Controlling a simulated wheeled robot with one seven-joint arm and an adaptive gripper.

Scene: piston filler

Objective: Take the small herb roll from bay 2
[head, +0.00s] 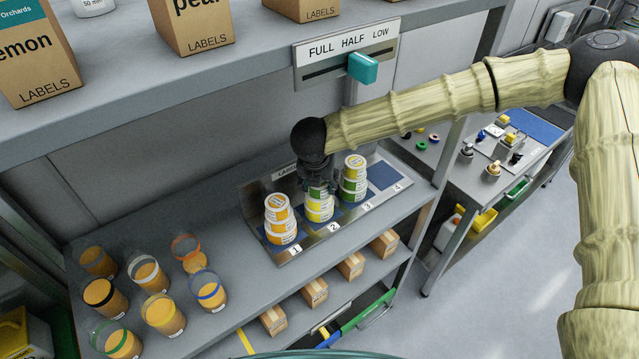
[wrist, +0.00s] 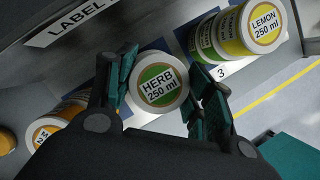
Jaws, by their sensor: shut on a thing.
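The small herb roll (wrist: 158,82) shows in the wrist view between my fingers, its white lid reading "HERB 250 ml" in a green ring. In the head view, my gripper (head: 318,186) points down over the bay 2 stack (head: 319,213) and is shut on the top roll. The lower rolls there have yellow labels. I cannot tell whether the held roll touches the one below. Bay 1 holds an orange-label stack (head: 279,220), left of my gripper. Bay 3 holds a stack (head: 353,180) with a yellow-label top roll, close to my gripper's right.
Bay 4's blue pad (head: 382,175) is empty. Several jars of orange filling (head: 163,313) stand on the shelf at left. The upper shelf with label boxes (head: 203,22) and the FULL/HALF/LOW slider (head: 363,68) overhang behind. Small cartons (head: 315,292) sit below.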

